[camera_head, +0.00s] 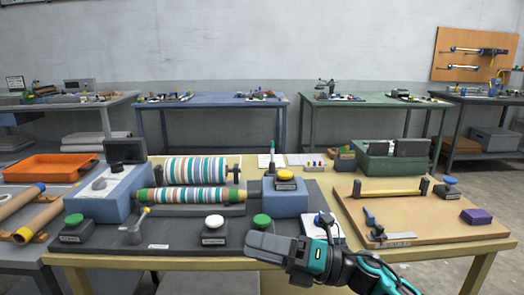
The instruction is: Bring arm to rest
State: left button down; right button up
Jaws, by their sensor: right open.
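My right gripper (268,246) reaches in from the bottom right, over the front edge of the yellow table (200,262). It is open and I see nothing between its fingers. Behind it stands the calender press, with a striped upper roller (195,170) and a striped lower roller (195,195) between blue-grey housings. A green button (262,220) sits just behind the gripper's fingers, and a white button (214,222) is to their left. Whether the gripper touches the table edge cannot be told. My left gripper is not in view.
A wooden board (440,225) with a handle bar, a purple block (476,216) and tools lies at the right. A green box (392,160) stands at the back. An orange tray (50,168) and cardboard rolls are at the left. The floor at lower right is clear.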

jog(key=s+d+f+m+t+h+p, duration=0.1)
jog(key=d+f+m+t+h, duration=0.5)
jog(key=m, duration=0.7)
jog(key=s+d+f+m+t+h+p, duration=0.1)
jog(key=d+f+m+t+h+p, duration=0.2)
jog(key=m+t, duration=0.7)
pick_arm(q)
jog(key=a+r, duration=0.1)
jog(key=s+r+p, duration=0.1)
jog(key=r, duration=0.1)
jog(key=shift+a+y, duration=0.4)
pick_arm(e)
jog(key=s+d+f+m+g+h, duration=0.4)
jog(key=s+f+m, duration=0.3)
jog(key=s+d+f+m+g+h, duration=0.4)
jog(key=s+d+f+m+h, duration=0.1)
jog(key=s+f+m, duration=0.2)
jog(key=shift+s+f+m, duration=0.3)
jog(key=shift+s+m, duration=0.4)
jog(key=shift+s, duration=0.1)
